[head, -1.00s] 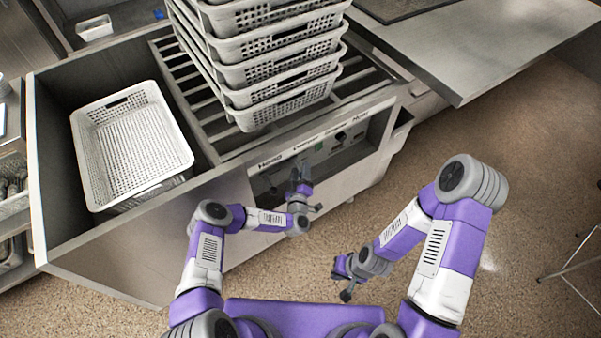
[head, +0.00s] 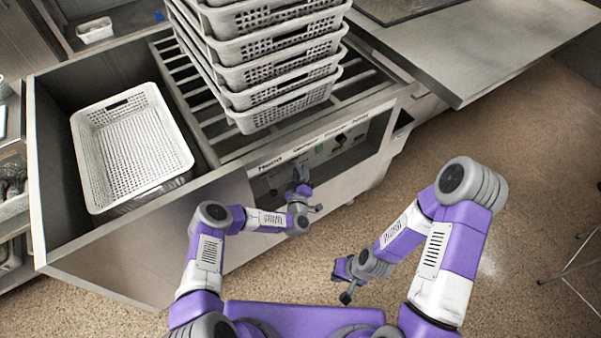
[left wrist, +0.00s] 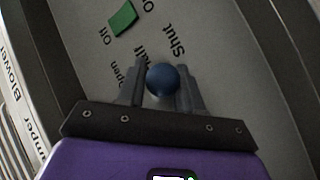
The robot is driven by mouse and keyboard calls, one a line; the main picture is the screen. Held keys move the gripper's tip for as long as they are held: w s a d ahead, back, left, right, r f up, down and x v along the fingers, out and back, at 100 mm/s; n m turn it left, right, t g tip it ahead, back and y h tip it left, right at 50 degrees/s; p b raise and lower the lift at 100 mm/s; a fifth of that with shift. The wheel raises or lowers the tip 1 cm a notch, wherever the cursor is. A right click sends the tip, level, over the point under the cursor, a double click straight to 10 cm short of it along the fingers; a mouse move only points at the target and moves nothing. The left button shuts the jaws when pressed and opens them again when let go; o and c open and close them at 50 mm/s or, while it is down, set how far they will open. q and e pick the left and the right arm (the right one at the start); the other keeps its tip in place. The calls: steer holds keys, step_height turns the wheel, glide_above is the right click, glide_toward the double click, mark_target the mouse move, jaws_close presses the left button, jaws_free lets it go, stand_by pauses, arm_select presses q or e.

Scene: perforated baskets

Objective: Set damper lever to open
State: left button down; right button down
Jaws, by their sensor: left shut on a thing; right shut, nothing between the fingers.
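The damper lever shows in the left wrist view as a round dark blue knob (left wrist: 162,79); its shaft and pivot are hidden. My left gripper (left wrist: 161,88) is shut on this knob, with a finger on each side. The labels "Shut", "Half" and "Open" are printed on the panel (left wrist: 205,50) beyond it, but I cannot tell which one the lever points to. In the head view my left gripper (head: 300,178) is at the front control panel (head: 268,184) and covers the lever. My right gripper (head: 343,283) is shut and empty, low in front of the machine.
A green switch (left wrist: 122,18) sits on the panel near the damper labels. A stack of white perforated baskets (head: 285,95) stands on the slatted rack above the panel. Another white basket (head: 135,145) lies in the bin at left. The floor (head: 420,170) at right is clear.

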arm_select(q)
steer(key=shift+s+d+r+n+g+p, duration=0.1)
steer(key=shift+r+n+g+p, duration=0.5)
steer(key=shift+p, duration=0.5)
steer(key=shift+s+d+r+n+g+p, duration=0.15)
steer(key=shift+r+g+p, duration=0.25)
steer(key=shift+g+p, duration=0.55)
steer(key=shift+a+r+n+g+h+p, duration=0.1)
steer(key=shift+r+n+g+h+p, duration=0.45)
steer(key=shift+n+g+p, duration=0.85)
steer(key=shift+m+p, duration=0.35)
steer(key=shift+m, duration=0.1)
